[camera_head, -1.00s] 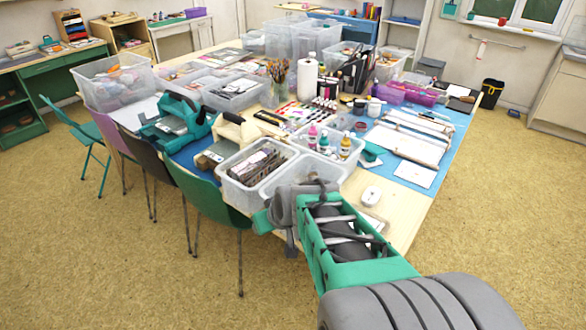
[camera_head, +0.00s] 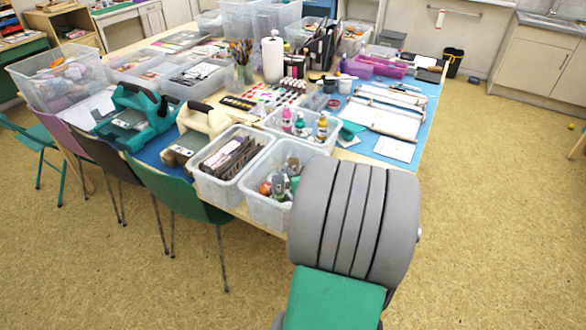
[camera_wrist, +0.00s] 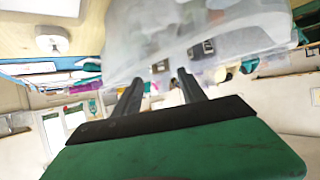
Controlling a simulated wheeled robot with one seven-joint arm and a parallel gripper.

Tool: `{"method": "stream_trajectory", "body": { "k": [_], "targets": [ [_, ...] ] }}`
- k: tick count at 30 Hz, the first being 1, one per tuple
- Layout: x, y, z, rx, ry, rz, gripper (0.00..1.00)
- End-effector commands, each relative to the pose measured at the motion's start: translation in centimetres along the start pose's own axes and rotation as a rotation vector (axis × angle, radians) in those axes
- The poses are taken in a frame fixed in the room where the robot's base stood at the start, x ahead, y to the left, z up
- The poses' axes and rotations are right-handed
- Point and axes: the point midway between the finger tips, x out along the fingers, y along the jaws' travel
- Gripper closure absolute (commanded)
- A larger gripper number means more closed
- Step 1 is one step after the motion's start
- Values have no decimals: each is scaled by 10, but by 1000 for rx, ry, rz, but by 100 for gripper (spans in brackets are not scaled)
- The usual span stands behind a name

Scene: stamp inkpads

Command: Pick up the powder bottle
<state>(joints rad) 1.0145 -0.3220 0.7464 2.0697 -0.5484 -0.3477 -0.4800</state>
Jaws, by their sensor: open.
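Small bottles with pink and yellow-orange bodies stand in a clear bin (camera_head: 332,142) at the table's near side: a pink bottle (camera_head: 287,121), another pink one (camera_head: 299,124) and a yellow-orange one (camera_head: 322,127). I cannot tell which one, if any, is the powder bottle. A nearer clear bin (camera_head: 262,207) holds mixed grey, green and reddish items (camera_head: 280,186). My gripper (camera_wrist: 160,75) shows in the wrist view, its two fingers apart with nothing seen held between them. A blurred translucent plastic wall (camera_wrist: 165,40) is close beyond the fingertips. In the head view my arm hides the gripper.
A clear bin (camera_head: 207,190) of dark items stands left of the nearer bin. Teal (camera_head: 130,113) and cream (camera_head: 203,120) machines sit farther left. A paper roll (camera_head: 272,60) stands behind. Chairs line the left side, including a green chair (camera_head: 178,194). Open floor lies at right.

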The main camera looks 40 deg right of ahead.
Motion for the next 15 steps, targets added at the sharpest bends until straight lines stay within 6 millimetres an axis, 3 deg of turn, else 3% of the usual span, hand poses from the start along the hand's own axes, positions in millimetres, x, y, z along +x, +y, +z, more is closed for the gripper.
{"method": "stream_trajectory", "body": {
  "k": [15],
  "targets": [
    [74, 1, 0, 1, -2, 1, 51]
  ]
}}
